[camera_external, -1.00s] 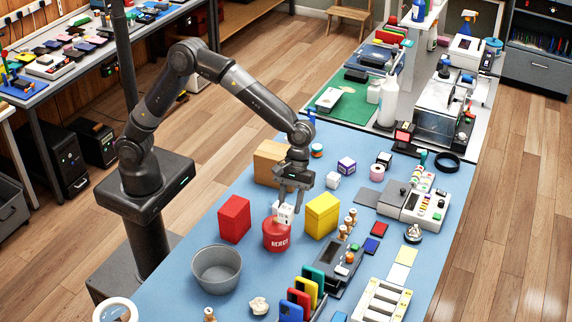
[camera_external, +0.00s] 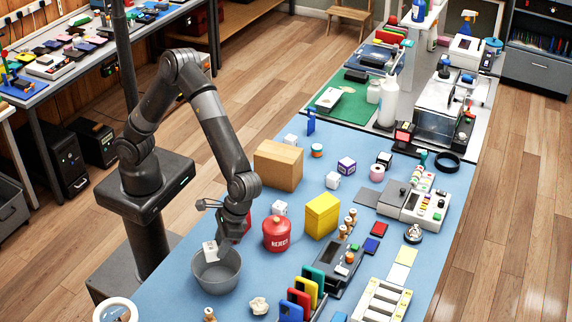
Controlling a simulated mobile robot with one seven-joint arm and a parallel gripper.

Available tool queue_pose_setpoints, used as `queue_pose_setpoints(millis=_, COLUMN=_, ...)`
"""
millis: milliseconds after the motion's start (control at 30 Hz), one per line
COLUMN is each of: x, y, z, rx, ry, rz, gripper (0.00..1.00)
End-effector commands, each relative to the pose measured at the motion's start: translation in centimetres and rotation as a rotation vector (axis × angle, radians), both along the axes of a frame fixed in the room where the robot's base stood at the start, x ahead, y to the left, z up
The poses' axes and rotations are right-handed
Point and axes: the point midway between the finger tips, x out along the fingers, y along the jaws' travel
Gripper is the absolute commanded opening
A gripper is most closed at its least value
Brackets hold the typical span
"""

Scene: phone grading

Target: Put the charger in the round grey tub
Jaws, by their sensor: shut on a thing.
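A white charger (camera_external: 210,251) is in my gripper (camera_external: 216,246), whose jaws are shut on it. My gripper points down over the round grey tub (camera_external: 230,272), near its back-left rim. The charger is at about rim height; I cannot tell whether it touches the rim. The tub stands on the blue table at the front left. The part of the tub I can see into looks empty.
A red canister (camera_external: 277,234) stands to the right of the tub, with a white cube (camera_external: 279,208) behind it. A yellow box (camera_external: 322,216) and a cardboard box (camera_external: 278,165) stand farther back. A crumpled white object (camera_external: 259,305) lies in front. My arm mostly hides a red box.

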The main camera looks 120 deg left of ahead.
Motion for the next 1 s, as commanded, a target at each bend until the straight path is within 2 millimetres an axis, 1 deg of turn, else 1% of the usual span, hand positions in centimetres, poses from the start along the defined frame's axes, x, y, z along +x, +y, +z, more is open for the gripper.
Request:
queue_pose_setpoints(millis=133, x=-0.1, y=0.0, z=-1.9, rx=0.000, ry=0.003, rz=0.000, gripper=0.12)
queue_pose_setpoints(millis=300, x=0.0, y=0.0, z=-5.2, rx=0.000, ry=0.002, rz=0.001, gripper=0.12)
queue_pose_setpoints(millis=400, x=-0.1, y=0.0, z=-6.5, rx=-0.001, ry=0.002, rz=0.001, gripper=0.12)
queue_pose_setpoints(millis=567, x=0.0, y=0.0, z=-7.6, rx=0.000, ry=0.000, rz=0.001, gripper=0.12)
queue_pose_setpoints(millis=733, x=0.0, y=0.0, z=-10.0, rx=0.000, ry=0.003, rz=0.001, gripper=0.12)
queue_pose_setpoints(millis=800, x=0.0, y=0.0, z=-10.6, rx=0.000, ry=0.000, rz=0.001, gripper=0.12)
queue_pose_setpoints(millis=1000, x=0.0, y=0.0, z=-10.7, rx=0.000, ry=-0.002, rz=0.002, gripper=0.12)
